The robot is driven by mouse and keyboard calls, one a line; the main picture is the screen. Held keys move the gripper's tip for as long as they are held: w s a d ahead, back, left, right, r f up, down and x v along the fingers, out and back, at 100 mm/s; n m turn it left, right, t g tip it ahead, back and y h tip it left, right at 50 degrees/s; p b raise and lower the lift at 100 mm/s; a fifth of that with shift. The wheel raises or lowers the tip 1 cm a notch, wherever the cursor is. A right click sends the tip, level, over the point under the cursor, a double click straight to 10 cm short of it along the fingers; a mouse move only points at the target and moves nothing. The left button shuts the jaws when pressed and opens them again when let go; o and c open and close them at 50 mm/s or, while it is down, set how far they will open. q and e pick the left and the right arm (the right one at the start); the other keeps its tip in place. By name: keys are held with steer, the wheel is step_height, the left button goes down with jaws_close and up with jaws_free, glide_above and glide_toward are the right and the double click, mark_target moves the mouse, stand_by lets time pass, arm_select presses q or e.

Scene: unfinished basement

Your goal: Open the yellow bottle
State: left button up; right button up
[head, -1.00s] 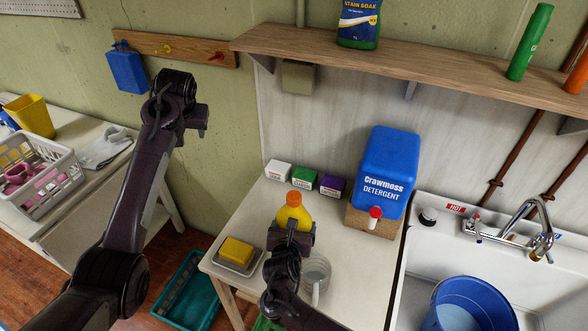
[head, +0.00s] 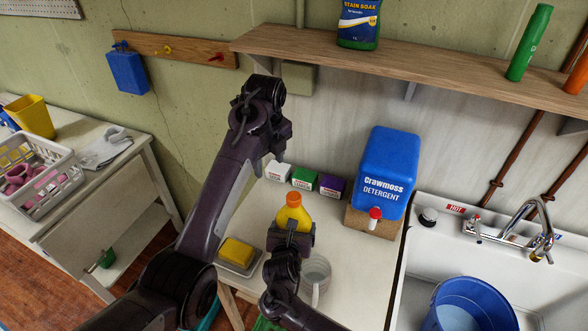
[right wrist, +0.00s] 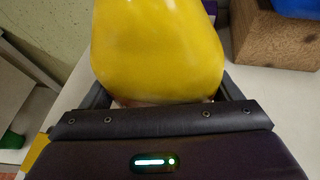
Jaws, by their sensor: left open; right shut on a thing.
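The yellow bottle (head: 292,213) with an orange cap (head: 294,199) stands upright over the white table in the head view. My right gripper (head: 289,236) is shut on its lower body; the bottle's yellow body also fills the top of the right wrist view (right wrist: 157,50). The orange cap is on the bottle. My left gripper (head: 283,148) is open and empty, above and slightly left of the cap, apart from it. Its fingers are partly hidden by the wrist.
A yellow sponge on a dish (head: 238,268) and a clear mug (head: 316,275) flank the bottle. Small boxes (head: 304,178) and a blue detergent container (head: 386,172) stand behind. A wooden shelf (head: 420,68) hangs above. The sink (head: 405,275) is at right.

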mark_target(294, 196)
arm_select(q)
steer(key=s+d+m, duration=0.1)
steer(key=d, duration=0.1)
steer(key=s+d+m+g, duration=0.1)
steer(key=d+m, duration=0.1)
steer(key=s+d+m, duration=0.1)
steer(key=s+d, duration=0.1)
steer(key=shift+r+m, duration=0.15)
steer(key=shift+m, duration=0.15)
steer(key=shift+f, duration=3.9)
steer(key=c, duration=1)
steer(key=n, duration=0.4)
steer(key=shift+n, duration=0.3)
steer(key=n, duration=0.9)
steer(key=shift+r, duration=0.1)
steer(key=n, duration=0.6)
steer(key=shift+n, duration=0.4)
